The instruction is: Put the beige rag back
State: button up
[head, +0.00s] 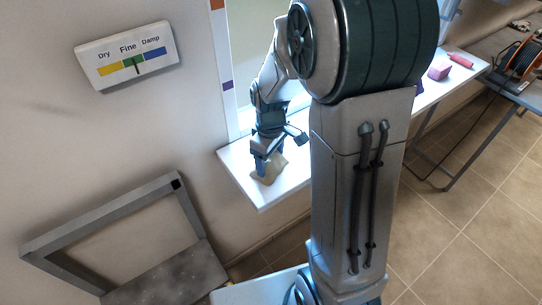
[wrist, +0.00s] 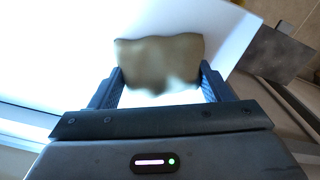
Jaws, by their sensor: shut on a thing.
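The beige rag (head: 268,172) is at the left end of the white shelf (head: 262,200), below the window. In the wrist view the rag (wrist: 160,62) shows as an olive-beige cloth between the two fingers. My gripper (head: 264,166) points down and is shut on the rag; its fingers also show in the wrist view (wrist: 160,85). I cannot tell whether the rag touches the shelf or is held just above it.
A wall sign (head: 128,55) reads Dry, Fine, Damp. A grey frame (head: 110,215) leans at the lower left. A pink block (head: 439,70) and a red-handled tool (head: 460,60) lie on the right part of the white surface. A cable reel (head: 522,60) stands far right.

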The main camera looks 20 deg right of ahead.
jog(key=o, duration=0.9)
jog(key=shift+f, duration=0.1)
jog(key=shift+o, duration=0.2)
notch_tip(320, 180, up, 12)
jog(key=s+r+m+t, duration=0.1)
jog(key=s+m+t, duration=0.2)
jog(key=s+m, duration=0.5)
jog(key=shift+s+r+t, duration=0.2)
jog(key=shift+s+t, duration=0.1)
jog(key=shift+s, duration=2.8)
